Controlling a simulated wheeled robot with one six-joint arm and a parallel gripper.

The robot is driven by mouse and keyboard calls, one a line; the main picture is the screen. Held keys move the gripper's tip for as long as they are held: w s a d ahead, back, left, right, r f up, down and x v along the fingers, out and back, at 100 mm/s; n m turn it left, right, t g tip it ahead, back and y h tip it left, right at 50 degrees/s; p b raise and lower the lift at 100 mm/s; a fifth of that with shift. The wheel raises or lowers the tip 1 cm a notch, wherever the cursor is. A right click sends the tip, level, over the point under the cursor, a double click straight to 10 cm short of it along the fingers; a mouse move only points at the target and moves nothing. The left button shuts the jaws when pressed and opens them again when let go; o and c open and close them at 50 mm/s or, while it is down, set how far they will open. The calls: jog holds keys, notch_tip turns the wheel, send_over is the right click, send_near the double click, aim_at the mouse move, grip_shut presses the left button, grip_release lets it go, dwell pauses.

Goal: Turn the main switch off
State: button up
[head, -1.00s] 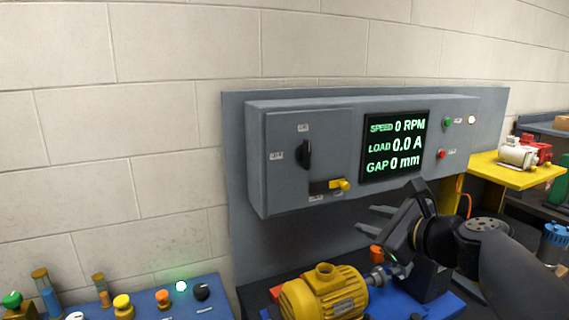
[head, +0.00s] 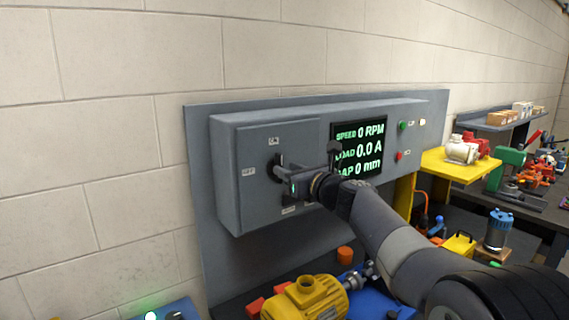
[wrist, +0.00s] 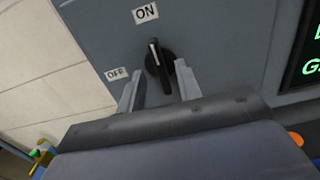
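The main switch (wrist: 157,62) is a black rotary knob with a white pointer line on the grey control cabinet (head: 228,180). In the wrist view its handle is about upright, with the pointer toward the ON label (wrist: 146,13). The OFF label (wrist: 116,74) is to its left. My gripper (wrist: 157,82) is open in front of the switch, one finger on each side of the lower part of the handle. I cannot tell whether either finger touches it.
The display (head: 371,134) reads speed 0 RPM and load 0.0 A; my arm partly covers it. Green (head: 403,126) and red (head: 399,156) buttons are to its right. A yellow motor (head: 305,300) stands below. The wall left of the cabinet is clear.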

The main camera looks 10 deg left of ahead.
jog(key=shift+x, duration=1.05)
jog(key=shift+c, duration=0.3)
grip_shut()
